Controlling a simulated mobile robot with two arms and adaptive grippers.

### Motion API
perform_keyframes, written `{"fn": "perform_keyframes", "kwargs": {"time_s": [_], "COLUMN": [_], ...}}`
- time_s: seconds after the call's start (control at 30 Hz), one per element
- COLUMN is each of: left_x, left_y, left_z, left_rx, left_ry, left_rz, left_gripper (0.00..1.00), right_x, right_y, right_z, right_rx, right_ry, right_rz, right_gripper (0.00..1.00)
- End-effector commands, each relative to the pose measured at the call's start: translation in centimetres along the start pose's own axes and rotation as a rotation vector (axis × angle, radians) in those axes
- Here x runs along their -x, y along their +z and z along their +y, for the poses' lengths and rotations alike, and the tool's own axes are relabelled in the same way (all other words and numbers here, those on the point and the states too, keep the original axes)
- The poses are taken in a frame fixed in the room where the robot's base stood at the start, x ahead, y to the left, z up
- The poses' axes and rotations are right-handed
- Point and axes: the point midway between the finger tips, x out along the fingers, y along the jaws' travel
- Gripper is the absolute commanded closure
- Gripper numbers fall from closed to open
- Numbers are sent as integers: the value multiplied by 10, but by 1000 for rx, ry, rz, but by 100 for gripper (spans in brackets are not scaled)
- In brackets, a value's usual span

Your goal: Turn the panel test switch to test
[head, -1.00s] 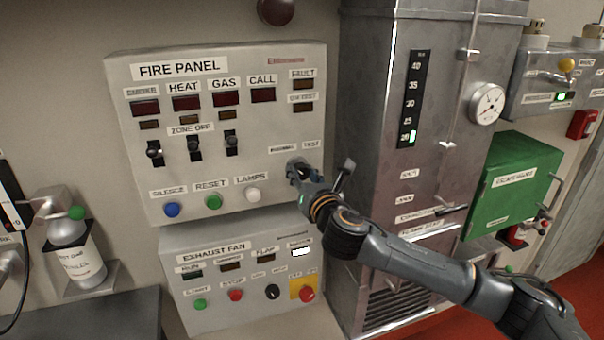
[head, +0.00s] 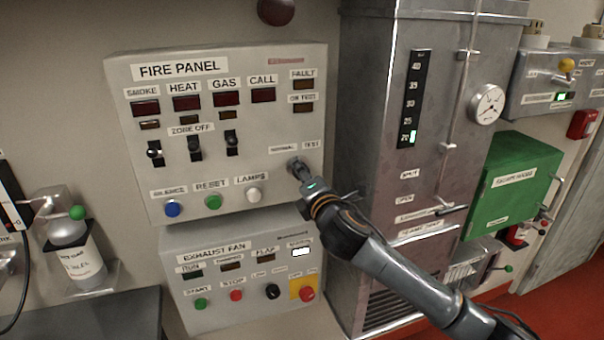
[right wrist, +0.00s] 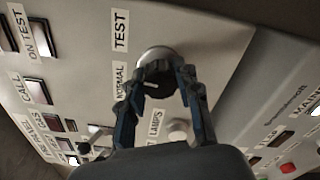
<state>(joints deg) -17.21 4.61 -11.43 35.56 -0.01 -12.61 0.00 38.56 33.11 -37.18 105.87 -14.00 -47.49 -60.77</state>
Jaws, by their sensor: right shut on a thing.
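The fire panel (head: 265,130) is a pale grey box on the wall. Its test switch (right wrist: 157,62) is a dark knob on a round metal base, beside the NORMAL label (right wrist: 119,84) and the TEST label (right wrist: 120,30). My right gripper (right wrist: 165,84) is shut on the knob, one finger on each side. In the head view the right gripper (head: 300,172) largely covers the switch, below the NORMAL and TEST labels. The knob's exact pointing direction is hard to tell. The ON TEST lamp (head: 303,108) looks dark amber. My left gripper is out of view.
The lamps button (head: 253,195) and reset button (head: 213,202) sit just left of the gripper. The exhaust fan panel (head: 225,270) is below, with a red button on a yellow plate (head: 306,291). A tall metal cabinet (head: 375,170) stands close on the right.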

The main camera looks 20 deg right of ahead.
Motion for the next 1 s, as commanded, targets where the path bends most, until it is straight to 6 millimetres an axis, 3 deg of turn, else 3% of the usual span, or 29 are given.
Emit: {"fn": "perform_keyframes", "kwargs": {"time_s": [0.5, 1.0], "left_x": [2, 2], "left_y": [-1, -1], "left_z": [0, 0], "left_rx": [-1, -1], "left_ry": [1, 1], "left_rz": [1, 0], "left_gripper": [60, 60], "right_x": [0, 0], "right_y": [0, 0], "right_z": [0, 0], "right_rx": [-462, -672], "right_ry": [-1, 0], "right_rz": [-1, -1], "right_gripper": [99, 99]}}
